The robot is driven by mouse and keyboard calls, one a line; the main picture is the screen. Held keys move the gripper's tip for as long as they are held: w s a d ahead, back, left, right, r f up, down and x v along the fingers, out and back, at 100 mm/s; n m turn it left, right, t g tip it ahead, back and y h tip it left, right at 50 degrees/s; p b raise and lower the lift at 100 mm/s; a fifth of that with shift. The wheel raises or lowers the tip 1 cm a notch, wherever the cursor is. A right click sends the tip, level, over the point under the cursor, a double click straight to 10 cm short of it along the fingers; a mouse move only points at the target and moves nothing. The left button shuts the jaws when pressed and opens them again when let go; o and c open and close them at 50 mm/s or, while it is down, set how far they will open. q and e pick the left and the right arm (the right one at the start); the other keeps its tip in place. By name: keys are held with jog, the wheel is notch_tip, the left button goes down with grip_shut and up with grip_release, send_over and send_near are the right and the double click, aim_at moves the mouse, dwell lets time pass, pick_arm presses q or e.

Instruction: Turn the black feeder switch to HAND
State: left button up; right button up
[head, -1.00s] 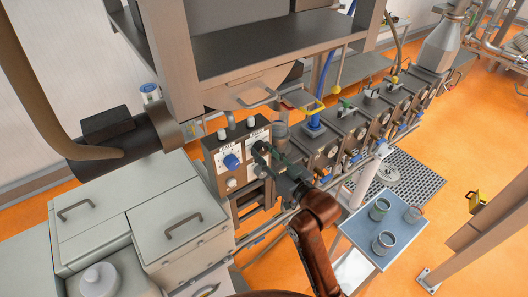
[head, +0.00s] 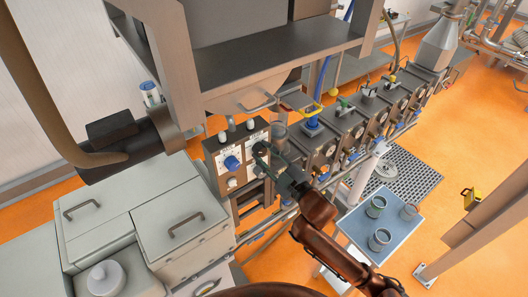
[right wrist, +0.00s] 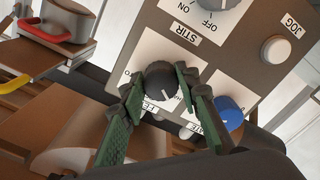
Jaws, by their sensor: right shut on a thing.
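The black feeder switch (right wrist: 160,82) is a round knob on a white label plate of the control panel, seen in the right wrist view. My right gripper (right wrist: 158,88) is shut on this knob, with a green-padded finger on each side. The plate's lettering is partly covered by the knob and fingers, so I cannot read which position the knob points to. In the head view, my right gripper (head: 265,157) is at the right half of the control panel (head: 214,146) and hides most of the knob. My left gripper is not in view.
A blue knob (right wrist: 230,112) sits close beside my right finger. A white JOG button (right wrist: 276,49) and a grey OFF/ON knob (right wrist: 212,3) are on the same panel. A row of valves and gauges (head: 345,140) runs right of the panel. A small table (head: 385,235) holds metal cups.

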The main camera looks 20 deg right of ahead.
jog(key=shift+n, duration=0.5)
jog(key=o, duration=1.2)
jog(key=shift+c, duration=0.2)
jog(key=shift+s+d, duration=0.1)
jog(key=shift+s, duration=0.1)
jog(key=v, duration=0.7)
